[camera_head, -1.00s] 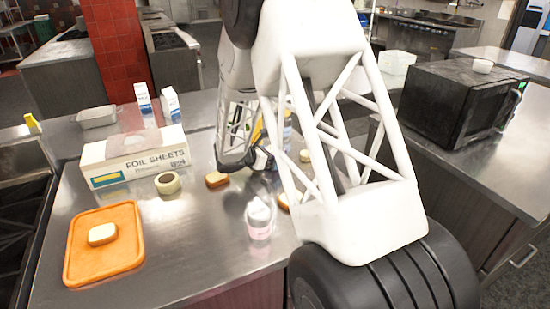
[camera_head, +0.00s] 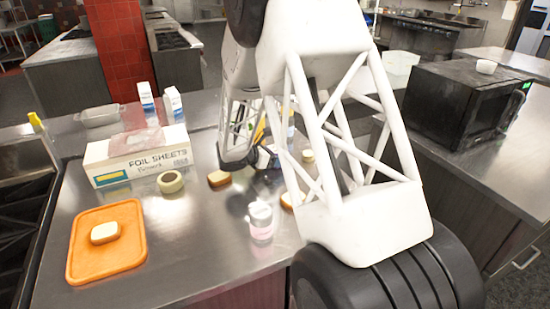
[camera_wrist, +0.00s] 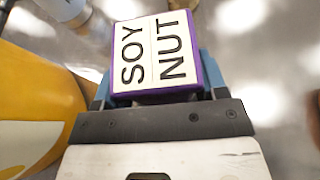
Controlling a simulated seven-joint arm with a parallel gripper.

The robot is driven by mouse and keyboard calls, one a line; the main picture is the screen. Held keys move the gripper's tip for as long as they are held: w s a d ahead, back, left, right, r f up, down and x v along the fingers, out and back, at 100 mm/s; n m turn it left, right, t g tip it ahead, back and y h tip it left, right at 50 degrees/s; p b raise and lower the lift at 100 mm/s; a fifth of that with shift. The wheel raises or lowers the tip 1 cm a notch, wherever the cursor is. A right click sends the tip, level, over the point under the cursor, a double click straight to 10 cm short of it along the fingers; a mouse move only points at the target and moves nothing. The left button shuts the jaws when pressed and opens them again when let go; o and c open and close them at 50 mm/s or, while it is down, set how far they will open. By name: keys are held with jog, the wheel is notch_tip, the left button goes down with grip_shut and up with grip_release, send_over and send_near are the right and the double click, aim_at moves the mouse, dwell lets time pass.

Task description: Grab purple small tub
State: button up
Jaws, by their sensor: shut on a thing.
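The purple small tub (camera_wrist: 160,56) fills the top middle of the wrist view. It has a purple rim and a white label reading "SOY NUT". My gripper (camera_wrist: 158,84) has its blue fingers on both sides of the tub and is shut on it. In the head view my gripper (camera_head: 266,160) is low over the steel counter, partly behind my arm. I cannot make out the tub clearly there.
A yellow object (camera_wrist: 30,95) stands close to the left of my gripper. A microwave (camera_head: 465,100) stands right.

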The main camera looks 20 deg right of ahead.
aim_at(274, 149)
jog(key=shift+r, duration=0.65)
notch_tip(274, 149, up, 2)
jog(key=shift+r, duration=0.1)
jog(key=s+a, duration=0.1)
jog(key=s, duration=0.4)
jog(key=s+a, duration=0.1)
jog(key=s, duration=0.4)
jog(key=s+a+r, duration=0.1)
jog(key=s+a, duration=0.1)
jog(key=s, duration=0.3)
jog(key=shift+s+r, duration=0.1)
jog(key=shift+s, duration=0.1)
